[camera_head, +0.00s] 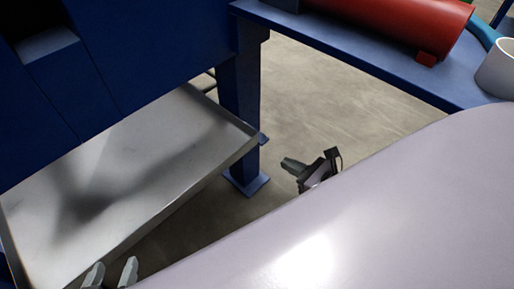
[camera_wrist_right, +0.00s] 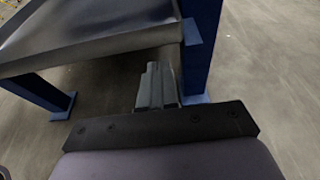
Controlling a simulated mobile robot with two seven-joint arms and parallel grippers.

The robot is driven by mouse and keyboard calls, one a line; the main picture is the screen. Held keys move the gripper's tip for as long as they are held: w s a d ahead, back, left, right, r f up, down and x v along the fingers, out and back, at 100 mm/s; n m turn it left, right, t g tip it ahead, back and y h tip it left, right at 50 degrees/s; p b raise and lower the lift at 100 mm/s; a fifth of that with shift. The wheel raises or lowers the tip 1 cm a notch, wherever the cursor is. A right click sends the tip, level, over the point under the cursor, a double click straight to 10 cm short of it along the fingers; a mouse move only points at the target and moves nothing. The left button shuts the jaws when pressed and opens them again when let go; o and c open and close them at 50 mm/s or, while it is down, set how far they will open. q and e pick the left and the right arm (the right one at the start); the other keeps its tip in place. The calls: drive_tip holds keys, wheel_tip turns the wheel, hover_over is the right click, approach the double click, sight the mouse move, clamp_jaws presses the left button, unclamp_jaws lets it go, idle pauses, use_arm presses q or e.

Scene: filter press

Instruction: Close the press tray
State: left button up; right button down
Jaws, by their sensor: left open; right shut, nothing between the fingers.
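The press tray (camera_head: 160,155) is a shallow grey metal tray with a raised rim. It sticks out from beneath the blue press body (camera_head: 140,60) at the left of the head view. It also shows at the top of the right wrist view (camera_wrist_right: 100,25). My left gripper (camera_head: 112,272) is open at the bottom left, close to the tray's near edge; I cannot tell whether they touch. My right gripper (camera_head: 287,164) is shut and empty, to the right of the tray's right corner. In the right wrist view its fingers (camera_wrist_right: 153,75) point towards the tray's underside edge and a blue leg.
A blue leg (camera_head: 242,120) with a foot plate stands by the tray's right corner. A blue beam (camera_head: 350,45) with a red cylinder (camera_head: 400,20) runs across the upper right. A white cup-like part (camera_head: 497,70) is at the far right. Bare floor lies under the beam.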

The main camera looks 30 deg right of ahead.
approach(249, 143)
drive_tip(key=x, duration=0.5)
drive_tip(key=shift+a+f, duration=0.1)
drive_tip(key=shift+w+a+b, duration=0.15)
drive_tip(key=shift+w+b, duration=0.15)
drive_tip(key=shift+w, duration=0.4)
